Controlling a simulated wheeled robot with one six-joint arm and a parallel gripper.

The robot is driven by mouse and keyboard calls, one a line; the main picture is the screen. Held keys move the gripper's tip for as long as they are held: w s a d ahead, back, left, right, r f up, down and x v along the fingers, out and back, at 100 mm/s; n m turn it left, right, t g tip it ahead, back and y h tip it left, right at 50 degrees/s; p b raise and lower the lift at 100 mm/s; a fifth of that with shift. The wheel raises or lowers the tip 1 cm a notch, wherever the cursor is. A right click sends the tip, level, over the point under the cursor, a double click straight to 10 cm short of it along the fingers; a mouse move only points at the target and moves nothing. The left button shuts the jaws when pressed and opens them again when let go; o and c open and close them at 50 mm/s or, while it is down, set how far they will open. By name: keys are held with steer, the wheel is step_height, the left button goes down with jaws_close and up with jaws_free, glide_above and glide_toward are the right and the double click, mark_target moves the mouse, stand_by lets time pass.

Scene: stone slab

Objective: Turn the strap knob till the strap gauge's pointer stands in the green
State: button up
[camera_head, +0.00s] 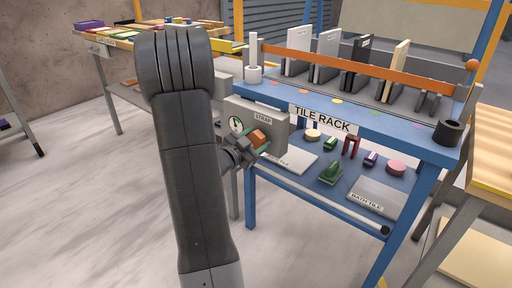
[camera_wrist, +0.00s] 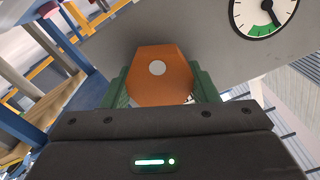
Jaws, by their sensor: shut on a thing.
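The strap knob (camera_wrist: 160,74) is an orange hexagon with a pale round centre, on the grey box face. It also shows in the head view (camera_head: 258,138). My gripper (camera_wrist: 161,88) has its two green fingers on opposite sides of the knob and is shut on it. The strap gauge (camera_wrist: 262,12) is a white dial with dark ticks and a green sector, cut by the top edge of the wrist view. Its dark pointer slants to the lower right there, seemingly just beside the green's end. The gauge (camera_head: 236,125) is small in the head view.
The grey STRAP box (camera_head: 275,117) sits at the left end of the blue tile rack (camera_head: 375,130). Upright tiles stand on top, and several small tools lie on the lower shelf. A wooden table (camera_head: 490,150) is at the right. Open floor lies left of my arm.

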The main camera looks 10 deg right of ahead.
steer(key=m+b, duration=0.2)
steer(key=m, duration=0.1)
steer(key=shift+f+m+b, duration=0.15)
steer(key=shift+m+b, duration=0.15)
steer(key=shift+b, duration=0.1)
steer(key=shift+m+b, duration=0.8)
steer(key=shift+m, duration=0.6)
steer(key=o, duration=1)
steer(key=shift+d, duration=0.1)
steer(key=shift+c, duration=0.2)
steer(key=shift+s, duration=0.1)
steer(key=p+v, duration=0.3)
steer(key=v, duration=1)
steer(key=shift+s+a, duration=0.2)
steer(key=shift+a, duration=0.1)
